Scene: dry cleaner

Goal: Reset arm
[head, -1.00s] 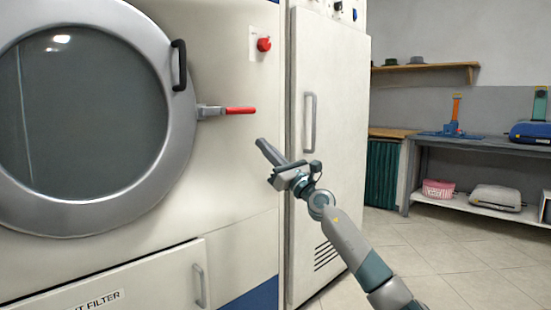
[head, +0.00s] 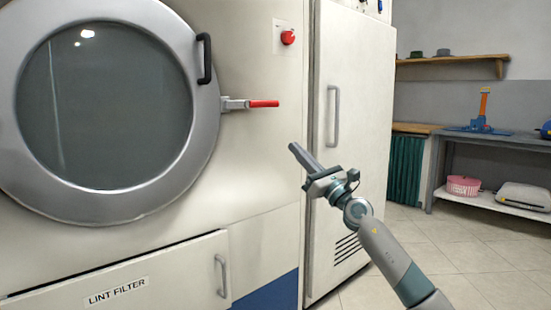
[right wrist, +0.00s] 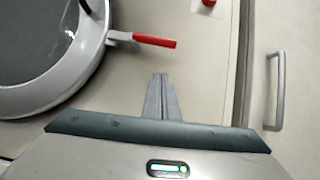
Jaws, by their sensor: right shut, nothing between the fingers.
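My right gripper (head: 294,149) is shut and empty, held in the air in front of the large dryer (head: 262,165). Its closed fingers also show in the right wrist view (right wrist: 160,80), pointing toward the machine's cream front. The red door lever (head: 262,104) lies to the upper left of the fingertips in the head view, apart from them. The lever also shows in the right wrist view (right wrist: 155,41), above the fingertips. The round glass door (head: 105,105) is closed against the machine. My left gripper is not in view.
A white cabinet (head: 370,150) with a vertical handle stands right of the dryer, behind my right arm. A red button (head: 288,37) sits above the lever. A lint filter drawer (head: 180,272) is below the door. Open tiled floor (head: 460,245) lies to the right.

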